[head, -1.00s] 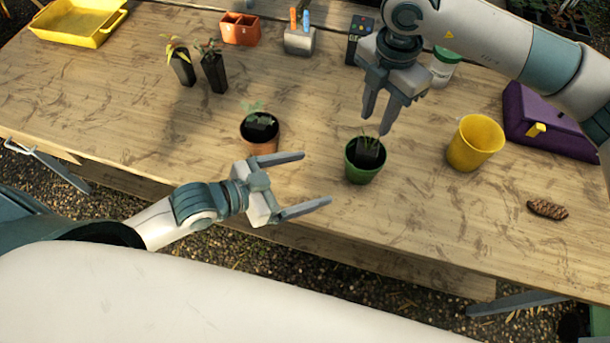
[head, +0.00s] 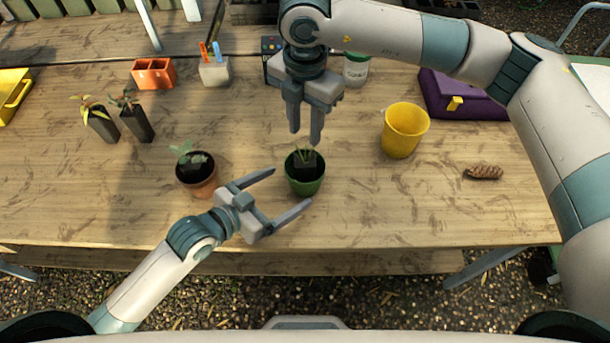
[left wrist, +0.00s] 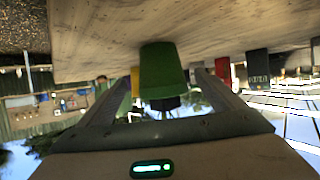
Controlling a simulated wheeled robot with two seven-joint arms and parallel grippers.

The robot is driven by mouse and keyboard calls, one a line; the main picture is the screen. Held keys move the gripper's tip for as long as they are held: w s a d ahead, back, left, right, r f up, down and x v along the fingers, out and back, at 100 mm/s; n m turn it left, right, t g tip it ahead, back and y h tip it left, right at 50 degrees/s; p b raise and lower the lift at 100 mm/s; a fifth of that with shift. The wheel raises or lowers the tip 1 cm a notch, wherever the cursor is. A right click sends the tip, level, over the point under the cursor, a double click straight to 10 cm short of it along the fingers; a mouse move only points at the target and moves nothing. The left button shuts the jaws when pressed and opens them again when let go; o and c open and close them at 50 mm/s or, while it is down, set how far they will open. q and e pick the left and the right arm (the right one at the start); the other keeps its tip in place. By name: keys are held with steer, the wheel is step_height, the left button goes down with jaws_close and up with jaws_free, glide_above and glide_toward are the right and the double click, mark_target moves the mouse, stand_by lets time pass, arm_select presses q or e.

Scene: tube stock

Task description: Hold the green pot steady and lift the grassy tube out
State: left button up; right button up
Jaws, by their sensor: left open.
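The green pot (head: 305,187) stands upright on the table, with a black tube (head: 307,165) holding thin grassy leaves (head: 305,152) inside it. My left gripper (head: 292,186) is open and empty, low at the pot's near-left side. One fingertip is left of the pot and the other is at its front. In the left wrist view the green pot (left wrist: 162,72) shows upside down between the spread fingers, with no clear contact. My right gripper (head: 305,136) points down just above and behind the grassy leaves, its fingers apart with nothing seen between them.
A terracotta pot (head: 202,188) with a seedling stands left, close to my left gripper. A yellow pot (head: 404,132), a pine cone (head: 484,172) and a purple box (head: 470,98) are right. Two black tubes with plants (head: 137,124) stand far left. The table front right is clear.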

mark_target(305, 178)
arm_select(q)
steer(key=x, duration=0.8)
steer(key=shift+w+d+f, duration=0.15)
steer(key=shift+w, duration=0.05)
steer(key=shift+c, duration=0.4)
steer(key=c, duration=1)
arm_select(e)
steer(key=o, duration=0.6)
steer(key=shift+o, duration=0.7)
step_height(305, 178, up, 2)
steer(key=n, duration=2.6)
steer(key=shift+s+a+r, duration=0.1)
steer(key=shift+r, duration=0.1)
